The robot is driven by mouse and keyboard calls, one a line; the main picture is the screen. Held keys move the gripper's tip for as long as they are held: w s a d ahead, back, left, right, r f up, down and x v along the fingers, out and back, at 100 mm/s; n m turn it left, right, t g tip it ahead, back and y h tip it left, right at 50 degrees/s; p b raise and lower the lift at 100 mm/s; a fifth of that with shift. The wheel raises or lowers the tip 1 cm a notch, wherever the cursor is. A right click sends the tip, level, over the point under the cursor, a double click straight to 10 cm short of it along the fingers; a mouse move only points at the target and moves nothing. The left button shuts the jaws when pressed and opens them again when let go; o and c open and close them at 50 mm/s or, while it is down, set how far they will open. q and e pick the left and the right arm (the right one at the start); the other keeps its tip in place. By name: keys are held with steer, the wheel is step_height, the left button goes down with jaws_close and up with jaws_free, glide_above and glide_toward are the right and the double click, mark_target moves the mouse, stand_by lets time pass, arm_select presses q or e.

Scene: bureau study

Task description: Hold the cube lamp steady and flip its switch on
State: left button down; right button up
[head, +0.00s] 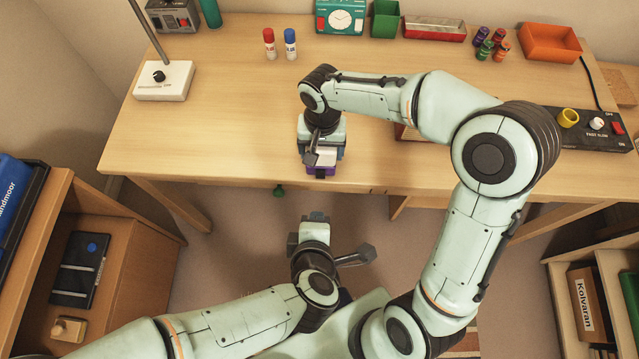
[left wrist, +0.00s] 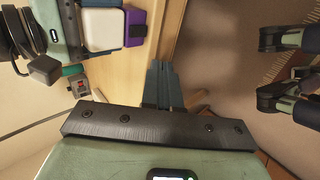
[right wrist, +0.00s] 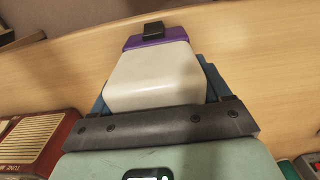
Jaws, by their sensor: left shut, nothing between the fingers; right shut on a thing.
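The cube lamp (head: 320,171) has a white cube on a purple base and stands at the desk's front edge. Its white cube (right wrist: 155,75) and black switch (right wrist: 153,30) show in the right wrist view. The switch faces out over the edge. My right gripper (head: 321,155) comes from the desk side and is shut on the lamp, with a finger on each side. My left gripper (head: 317,190) is shut and empty, just in front of the desk edge. In the left wrist view its fingertips (left wrist: 158,68) are apart from the lamp's switch (left wrist: 138,31). I see no clear glow.
A red radio (right wrist: 35,140) stands near the lamp, mostly hidden under my right arm in the head view. Red and blue glue sticks (head: 290,44), a white-based stand (head: 165,82) and a black control box (head: 590,135) are farther off. The desk left of the lamp is clear.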

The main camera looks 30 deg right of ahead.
mark_target(320, 178)
arm_select(q)
steer(key=x, duration=0.7)
steer(key=w+r+x, duration=0.1)
steer(key=x, duration=0.3)
steer(key=shift+w+d+f, duration=0.1)
steer(key=shift+w+d, duration=0.1)
steer(key=shift+d, duration=0.25)
steer(key=shift+w+d, duration=0.3)
steer(key=shift+w, duration=0.2)
steer(key=shift+w+d+f, duration=0.1)
steer(key=shift+w+f, duration=0.05)
steer(key=shift+f, duration=0.05)
steer(key=shift+r, duration=0.15)
